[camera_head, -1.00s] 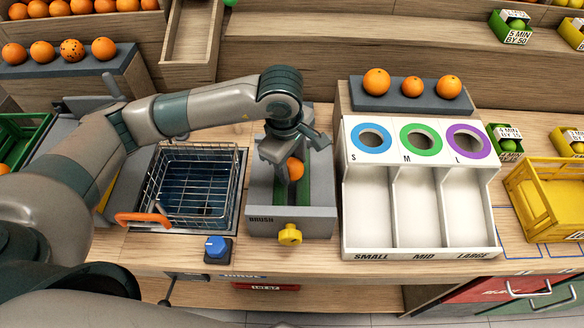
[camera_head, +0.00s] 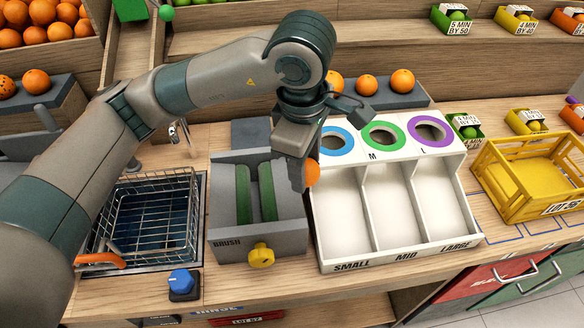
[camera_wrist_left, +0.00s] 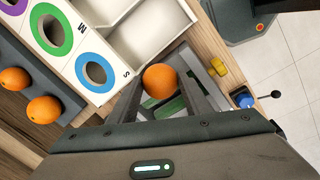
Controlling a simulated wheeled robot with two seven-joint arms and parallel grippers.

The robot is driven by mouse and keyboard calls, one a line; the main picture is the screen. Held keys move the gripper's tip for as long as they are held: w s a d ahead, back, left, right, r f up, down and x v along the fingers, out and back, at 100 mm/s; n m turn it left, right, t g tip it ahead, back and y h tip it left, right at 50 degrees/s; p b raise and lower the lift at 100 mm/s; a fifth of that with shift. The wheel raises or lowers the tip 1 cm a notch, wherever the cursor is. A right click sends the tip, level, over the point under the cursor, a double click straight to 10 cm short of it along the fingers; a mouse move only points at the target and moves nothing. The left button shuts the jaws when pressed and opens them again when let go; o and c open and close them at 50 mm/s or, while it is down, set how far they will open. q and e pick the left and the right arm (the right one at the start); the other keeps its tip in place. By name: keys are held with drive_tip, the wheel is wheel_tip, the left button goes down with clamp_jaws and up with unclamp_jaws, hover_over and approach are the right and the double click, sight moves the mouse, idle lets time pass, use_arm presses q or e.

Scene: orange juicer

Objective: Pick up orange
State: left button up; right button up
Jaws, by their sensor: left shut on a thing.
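An orange (camera_head: 311,173) is held in my left gripper (camera_head: 303,176), above the gap between the brush box and the sorting bin. The left wrist view shows the orange (camera_wrist_left: 160,81) between the two fingers (camera_wrist_left: 157,98), with the brush box below it. The gripper is shut on the orange and hides part of it in the head view. The grey brush box (camera_head: 226,210) with green brush strips stands empty at the middle of the counter. My right gripper is not in view.
The white sorting bin (camera_head: 397,206) with blue, green and purple rings stands right of the brush box. A wire basket (camera_head: 147,215) over a sink is at left. Several oranges (camera_head: 402,81) sit on a grey stand behind. A yellow crate (camera_head: 520,180) is at right.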

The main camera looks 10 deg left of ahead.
use_arm(q)
drive_tip(key=shift+d+r, duration=0.1)
idle(0.6)
